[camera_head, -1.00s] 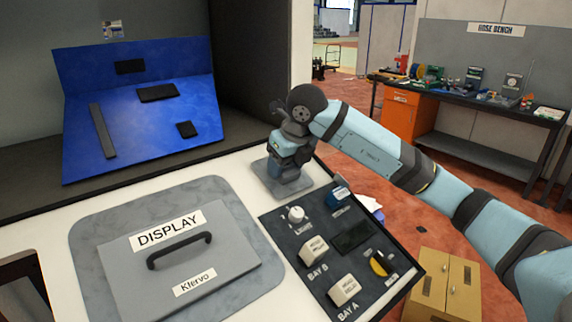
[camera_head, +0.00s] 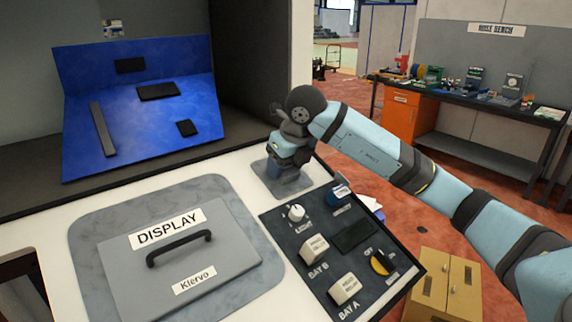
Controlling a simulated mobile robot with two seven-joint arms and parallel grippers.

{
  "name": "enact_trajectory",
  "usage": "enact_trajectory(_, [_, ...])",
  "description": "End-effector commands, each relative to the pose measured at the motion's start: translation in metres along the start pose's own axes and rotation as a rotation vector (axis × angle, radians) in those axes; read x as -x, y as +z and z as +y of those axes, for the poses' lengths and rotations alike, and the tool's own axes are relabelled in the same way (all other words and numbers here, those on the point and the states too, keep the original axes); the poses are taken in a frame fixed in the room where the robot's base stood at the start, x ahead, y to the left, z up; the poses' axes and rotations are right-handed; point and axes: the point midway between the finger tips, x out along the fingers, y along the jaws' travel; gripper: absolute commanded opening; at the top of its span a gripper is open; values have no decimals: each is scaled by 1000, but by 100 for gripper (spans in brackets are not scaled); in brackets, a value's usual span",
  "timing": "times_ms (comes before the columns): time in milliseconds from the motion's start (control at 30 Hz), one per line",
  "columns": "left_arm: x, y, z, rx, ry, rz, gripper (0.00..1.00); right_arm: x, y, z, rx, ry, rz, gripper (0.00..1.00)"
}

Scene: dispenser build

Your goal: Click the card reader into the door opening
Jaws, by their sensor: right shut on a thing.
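My right gripper (camera_head: 286,166) points down over a small grey pad (camera_head: 291,186) on the white worktop. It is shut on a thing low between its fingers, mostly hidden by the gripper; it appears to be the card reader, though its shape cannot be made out. The blue door panel (camera_head: 140,125) stands at the back left, with an upright rear part and a sloping front. Several dark rectangular areas show on it, including a long narrow one at left; I cannot tell which is the card reader's opening. The gripper is apart from the panel, to its right. My left gripper is not in view.
A grey DISPLAY lid (camera_head: 190,262) with a black handle lies front left. A black control panel (camera_head: 352,238) with a knob and switches is front right. White worktop (camera_head: 235,180) is free between blue panel and lid. A hose bench (camera_head: 470,98) stands far right.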

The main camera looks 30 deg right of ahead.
Motion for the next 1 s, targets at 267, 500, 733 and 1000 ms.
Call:
enact_trajectory(267, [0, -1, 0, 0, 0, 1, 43, 1, 0, 0, -1, 0, -1, 27])
enact_trajectory(500, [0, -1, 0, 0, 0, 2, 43, 1, 0, 0, -1, 0, -1, 85])
enact_trajectory(733, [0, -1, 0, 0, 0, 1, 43, 0, 0, 0, -1, -1, 0, 100])
enact_trajectory(1000, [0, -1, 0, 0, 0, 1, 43, 0, 0, 0, -1, -1, 0, 100])
